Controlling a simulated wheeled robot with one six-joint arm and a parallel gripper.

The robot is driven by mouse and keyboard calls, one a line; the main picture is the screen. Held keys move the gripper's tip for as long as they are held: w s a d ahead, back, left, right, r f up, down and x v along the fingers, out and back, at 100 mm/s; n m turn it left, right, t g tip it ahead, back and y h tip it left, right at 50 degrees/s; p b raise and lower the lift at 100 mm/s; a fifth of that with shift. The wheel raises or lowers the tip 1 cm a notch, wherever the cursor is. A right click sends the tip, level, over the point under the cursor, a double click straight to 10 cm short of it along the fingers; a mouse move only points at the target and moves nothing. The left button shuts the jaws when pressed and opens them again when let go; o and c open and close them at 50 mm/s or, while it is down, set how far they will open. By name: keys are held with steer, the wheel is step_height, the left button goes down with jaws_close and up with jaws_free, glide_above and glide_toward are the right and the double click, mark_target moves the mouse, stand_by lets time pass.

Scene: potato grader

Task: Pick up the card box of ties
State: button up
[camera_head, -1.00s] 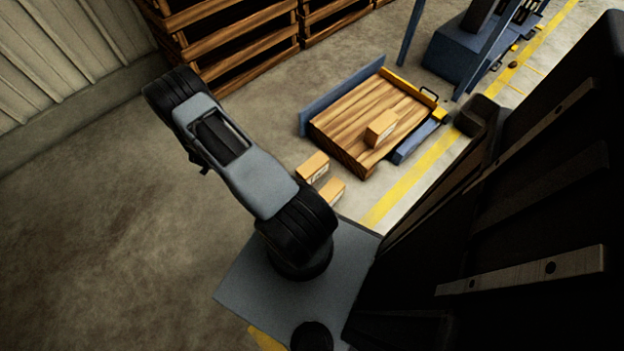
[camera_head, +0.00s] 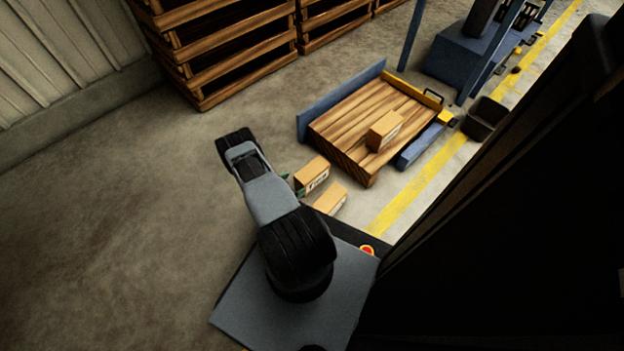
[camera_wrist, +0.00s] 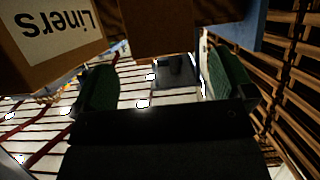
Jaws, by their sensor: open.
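Three brown card boxes show in the head view: one (camera_head: 312,173) on the floor beside my gripper, one (camera_head: 331,198) just nearer to my base, one (camera_head: 385,130) on the wooden platform. I cannot read which is the ties. In the wrist view, a box labelled "Liners" (camera_wrist: 50,35) is at upper left, its print upside down. A plain brown box face (camera_wrist: 155,25) is at top middle, in line with the gap between the fingers. My gripper (camera_wrist: 160,78) is open, green pads apart, with no box clasped. In the head view, my arm hides most of it.
The wooden platform (camera_head: 345,125) has a blue side board (camera_head: 340,98) and stands beyond the floor boxes. Stacked wooden pallets (camera_head: 225,50) are at the back. A dark bin (camera_head: 485,119) stands by the yellow floor line. The floor at left is clear.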

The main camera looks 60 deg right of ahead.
mark_target(299, 182)
steer(key=shift+s+d+f, duration=0.2)
steer(key=shift+d+f, duration=0.1)
steer(key=shift+d, duration=0.25)
steer(key=b+x, duration=0.1)
steer(key=x, duration=0.1)
steer(key=b+x, duration=0.1)
steer(key=shift+d+f+b, duration=0.25)
steer(key=shift+f+b, duration=0.05)
steer(key=shift+f, duration=0.05)
steer(key=shift+s+d+f, duration=0.1)
steer(key=shift+s+d, duration=0.1)
steer(key=shift+d, duration=0.55)
steer(key=shift+c, duration=0.3)
steer(key=c, duration=1)
